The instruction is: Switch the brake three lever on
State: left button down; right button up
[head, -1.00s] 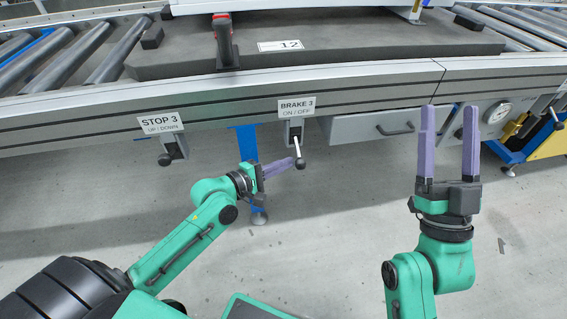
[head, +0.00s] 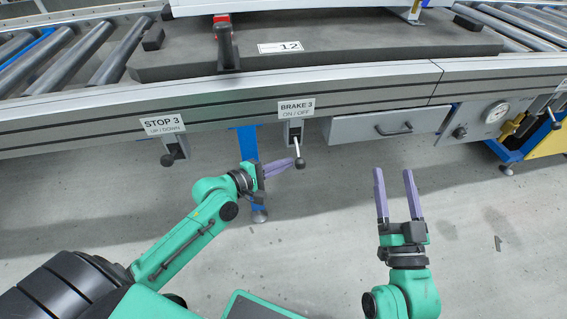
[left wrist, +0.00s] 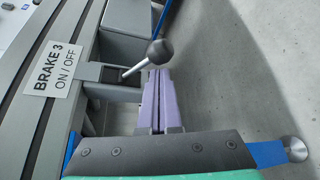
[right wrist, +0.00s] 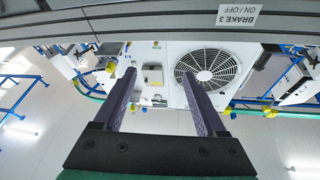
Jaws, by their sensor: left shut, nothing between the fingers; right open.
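The brake three lever (head: 299,155) is a thin metal rod with a dark ball knob, hanging down from a grey bracket under the BRAKE 3 ON / OFF label (head: 296,108). In the left wrist view the lever's ball (left wrist: 160,51) sits right at the fingertips. My left gripper (head: 291,162) is shut and empty, its purple fingers lying just left of the knob; I cannot tell whether they touch it. My right gripper (head: 393,172) is open and empty, to the right of the lever and apart from it. Its fingers also show in the right wrist view (right wrist: 163,85).
The STOP 3 lever (head: 168,158) hangs to the left under its own label. A grey drawer (head: 390,127) with a handle is right of the brake lever. A pressure gauge (head: 495,111) sits further right. The floor below the conveyor is mostly clear.

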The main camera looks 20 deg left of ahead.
pick_arm(q)
jog(key=shift+s+d+r+n+g+p, duration=0.1)
jog(key=shift+r+n+g+p, duration=0.2)
jog(key=shift+p, duration=0.9)
pick_arm(e)
jog(key=s+f+g, duration=0.4)
jog(key=s+f, duration=0.2)
jog(key=f, duration=0.5)
jog(key=s+a+f+g+h, duration=0.1)
jog(key=s+f+g, duration=0.3)
jog(key=f, duration=0.7)
jog(key=shift+s+a+m, duration=0.3)
jog(key=shift+s+m, duration=0.1)
jog(key=shift+s, duration=0.5)
jog(key=shift+s+f, duration=0.1)
jog(key=shift+s+f, duration=0.2)
jog(key=shift+s, duration=0.3)
pick_arm(q)
jog(key=shift+s+r+p, duration=0.1)
jog(key=shift+r+p, duration=0.05)
jog(key=shift+p, duration=0.6)
pick_arm(e)
jog(key=shift+w+r, duration=0.3)
jog(key=shift+r, duration=0.55)
